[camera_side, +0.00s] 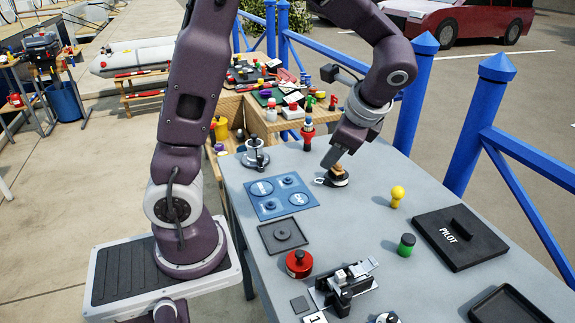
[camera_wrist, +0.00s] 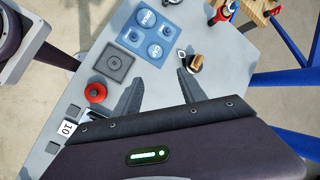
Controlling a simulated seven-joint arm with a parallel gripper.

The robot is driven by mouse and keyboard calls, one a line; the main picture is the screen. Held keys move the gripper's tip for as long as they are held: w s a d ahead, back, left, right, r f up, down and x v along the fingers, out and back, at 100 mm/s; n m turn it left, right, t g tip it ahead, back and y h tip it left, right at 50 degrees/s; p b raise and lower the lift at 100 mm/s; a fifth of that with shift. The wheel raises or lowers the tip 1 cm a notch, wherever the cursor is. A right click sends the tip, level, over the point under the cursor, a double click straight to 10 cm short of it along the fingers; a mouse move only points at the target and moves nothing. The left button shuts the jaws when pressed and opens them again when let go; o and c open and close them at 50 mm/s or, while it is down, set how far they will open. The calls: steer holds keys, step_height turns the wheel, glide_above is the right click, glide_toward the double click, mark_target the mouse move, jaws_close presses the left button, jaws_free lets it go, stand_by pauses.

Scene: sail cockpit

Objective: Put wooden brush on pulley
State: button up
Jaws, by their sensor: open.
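The wooden brush (camera_side: 339,169) is a small tan piece. It appears to rest on a dark round thing with a metal loop at its left, likely the pulley (camera_side: 337,181), on the grey table. The wrist view shows the brush (camera_wrist: 196,61) with the dark pulley (camera_wrist: 188,70) under or beside it; exact contact is unclear. My gripper (camera_side: 333,158) is open and empty, low and close by the brush. In the wrist view the fingers of my gripper (camera_wrist: 158,87) are spread wide, and the brush lies just right of the right fingertip, outside the gap.
A blue mat (camera_side: 272,205), a grey square plate (camera_side: 267,244) and a red knob (camera_side: 299,261) lie to the left. Blue railing (camera_side: 480,120) borders the table. The table centre is clear.

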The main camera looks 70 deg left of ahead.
steer(key=s+d+r+n+t+h, duration=0.3)
steer(key=s+d+n, duration=0.1)
steer(key=s, duration=0.4)
steer(key=s+d+r+n+t+h, duration=0.2)
steer(key=s+d+r+n+h, duration=0.1)
steer(key=s+d, duration=0.3)
steer(key=shift+s+d+r+n+t, duration=0.2)
steer(key=shift+s+d+n+t, duration=0.15)
steer(key=shift+s+n, duration=0.75)
